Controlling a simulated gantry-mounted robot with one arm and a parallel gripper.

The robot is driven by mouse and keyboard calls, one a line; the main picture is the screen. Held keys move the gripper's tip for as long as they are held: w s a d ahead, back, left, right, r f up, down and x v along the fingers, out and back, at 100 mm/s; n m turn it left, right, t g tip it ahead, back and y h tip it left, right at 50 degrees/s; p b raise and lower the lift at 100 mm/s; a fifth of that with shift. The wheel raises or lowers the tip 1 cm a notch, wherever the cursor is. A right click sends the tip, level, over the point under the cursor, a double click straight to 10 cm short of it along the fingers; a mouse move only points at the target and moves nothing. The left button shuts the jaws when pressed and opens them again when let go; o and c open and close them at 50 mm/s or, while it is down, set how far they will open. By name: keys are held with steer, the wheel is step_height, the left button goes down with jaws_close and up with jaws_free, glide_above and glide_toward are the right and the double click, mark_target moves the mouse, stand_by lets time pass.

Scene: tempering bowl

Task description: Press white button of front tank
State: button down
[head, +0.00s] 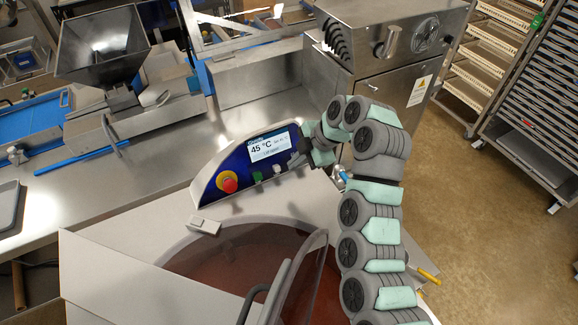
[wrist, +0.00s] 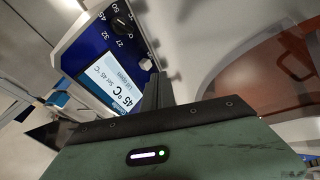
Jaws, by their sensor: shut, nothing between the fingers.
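The front tank (head: 225,255) is a round bowl of brown liquid in a pale housing. Its blue control panel (head: 208,193) shows a 45 °C display (head: 270,147), which also shows in the wrist view (wrist: 118,82). Below the display are a green button (head: 257,176) and a small pale button, apparently the white one (head: 277,169). My gripper (head: 297,160) is shut and empty, close to the panel just right of the pale button. In the wrist view my gripper's fingers (wrist: 157,90) point at the panel beside the display.
A red stop knob with a yellow ring (head: 228,182) sits at the panel's left. A black dial (wrist: 122,22) shows in the wrist view. A tilted clear lid (head: 306,275) stands over the bowl, near my arm. A steel machine (head: 390,75) stands behind.

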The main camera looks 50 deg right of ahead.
steer(key=v, duration=0.5)
stand_by(1.1)
